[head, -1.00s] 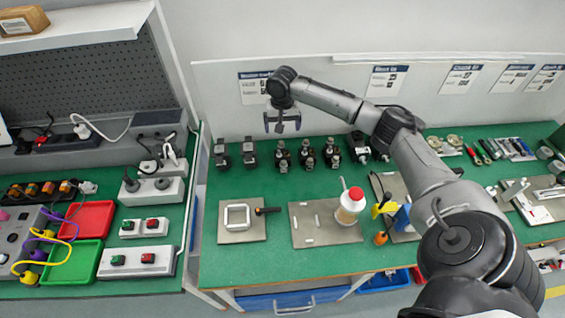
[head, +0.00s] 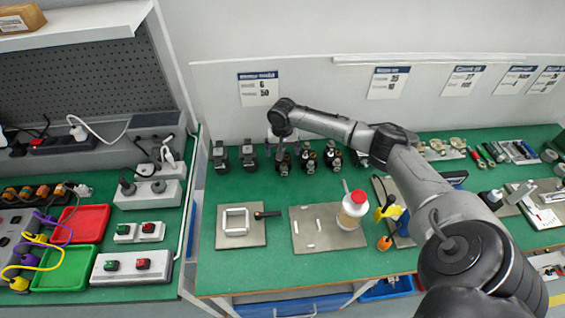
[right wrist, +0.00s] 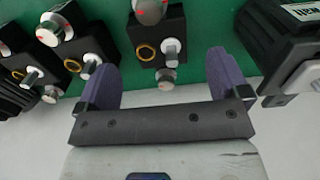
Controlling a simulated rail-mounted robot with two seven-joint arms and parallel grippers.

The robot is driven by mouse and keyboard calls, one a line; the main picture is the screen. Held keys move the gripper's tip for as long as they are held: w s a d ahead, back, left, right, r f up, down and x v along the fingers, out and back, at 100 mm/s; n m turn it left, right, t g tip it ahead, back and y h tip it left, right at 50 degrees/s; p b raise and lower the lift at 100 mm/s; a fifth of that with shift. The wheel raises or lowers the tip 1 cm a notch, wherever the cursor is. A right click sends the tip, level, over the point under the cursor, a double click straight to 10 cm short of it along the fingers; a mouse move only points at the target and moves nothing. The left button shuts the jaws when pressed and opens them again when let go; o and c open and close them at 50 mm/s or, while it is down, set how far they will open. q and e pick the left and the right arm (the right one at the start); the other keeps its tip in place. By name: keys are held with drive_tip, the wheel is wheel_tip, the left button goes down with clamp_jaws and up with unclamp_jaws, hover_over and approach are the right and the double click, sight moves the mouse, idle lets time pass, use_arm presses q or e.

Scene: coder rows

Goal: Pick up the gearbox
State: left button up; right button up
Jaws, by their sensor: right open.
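Several black blocks with silver shafts, which look like gearboxes, stand in a row at the back of the green bench. The leftmost of them (head: 283,166) is under my right gripper (head: 282,143). In the right wrist view this gearbox (right wrist: 150,38) shows a gold ring and silver shaft, and lies ahead of and between the spread purple fingers of that gripper (right wrist: 162,72). The gripper is open and empty; I cannot tell whether a finger touches the block. Similar gearboxes (head: 308,160) stand to its right. My left gripper is not in view.
Black motor-like units (head: 248,158) stand close to the left; one shows beside the fingers in the right wrist view (right wrist: 285,40). Neighbouring blocks (right wrist: 88,40) are close on the other side.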

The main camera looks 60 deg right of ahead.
wheel_tip(320, 180, down, 3)
drive_tip(key=shift+r, duration=0.2)
drive_tip(key=c, duration=1.1)
